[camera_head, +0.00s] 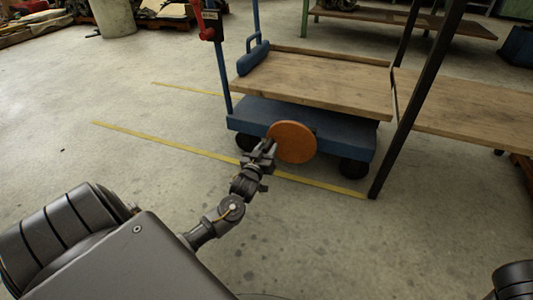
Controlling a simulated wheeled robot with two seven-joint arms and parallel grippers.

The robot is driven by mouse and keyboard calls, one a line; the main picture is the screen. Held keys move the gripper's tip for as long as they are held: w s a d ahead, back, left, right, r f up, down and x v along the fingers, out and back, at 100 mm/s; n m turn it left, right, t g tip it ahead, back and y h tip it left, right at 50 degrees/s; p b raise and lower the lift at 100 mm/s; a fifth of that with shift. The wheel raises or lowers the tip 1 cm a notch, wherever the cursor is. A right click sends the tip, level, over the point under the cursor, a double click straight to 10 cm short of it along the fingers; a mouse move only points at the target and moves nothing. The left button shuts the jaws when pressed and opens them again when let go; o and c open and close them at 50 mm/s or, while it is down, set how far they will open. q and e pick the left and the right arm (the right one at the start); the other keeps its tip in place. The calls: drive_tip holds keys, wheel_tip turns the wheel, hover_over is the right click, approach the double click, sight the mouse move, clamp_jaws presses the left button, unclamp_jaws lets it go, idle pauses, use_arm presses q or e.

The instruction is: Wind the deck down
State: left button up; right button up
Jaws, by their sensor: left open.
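A blue cart (315,137) on dark casters carries a wooden deck (320,85). The deck sits low over the blue base, with a narrow gap between them. A round orange disc (292,142), which looks like a handwheel, is on the near side of the cart. My left gripper (264,149) is at the left edge of the disc with its jaws open. I cannot tell whether it touches the disc. The fingertips are small and partly merge with the dark cart behind. My right gripper is out of view.
A wooden-topped table (470,107) with dark legs stands close against the cart's right side. A blue post with a red handle (203,20) rises at the cart's left. Yellow floor lines (170,143) run before and beside the cart. The floor at left is clear.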

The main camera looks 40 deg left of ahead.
use_arm(q)
drive_tip(key=shift+w, duration=0.1)
drive_tip(key=shift+c, duration=0.3)
clamp_jaws()
drive_tip(key=shift+r, duration=0.1)
drive_tip(key=shift+r+p, duration=0.1)
drive_tip(key=shift+p, duration=0.35)
